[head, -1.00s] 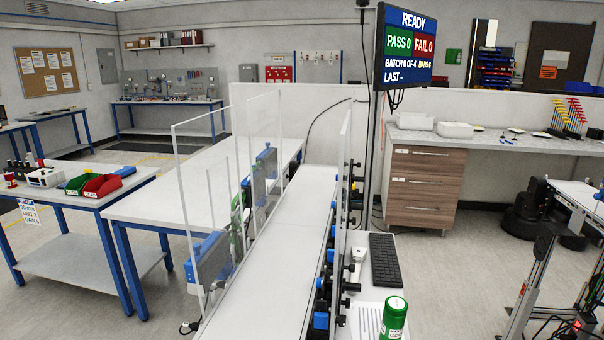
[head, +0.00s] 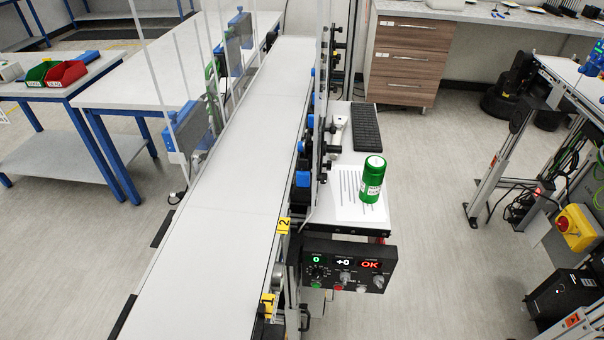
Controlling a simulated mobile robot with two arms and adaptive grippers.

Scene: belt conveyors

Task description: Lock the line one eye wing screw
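A white belt conveyor (head: 235,170) runs away from me through the middle of the head view. Blue and black fittings (head: 303,179) line its right side, with several blue parts in a row. I cannot tell which of them, if any, is the line one eye or its wing screw. Yellow tags marked 2 (head: 284,225) and 1 (head: 268,303) sit on the near right edge of the belt. Neither of my grippers is in view.
A control box (head: 347,267) with knobs and a red OK display hangs right of the belt. Above it, a small shelf holds paper, a green canister (head: 372,180) and a keyboard (head: 366,127). Clear guards flank the belt. Floor is open at right, before a metal stand (head: 497,175).

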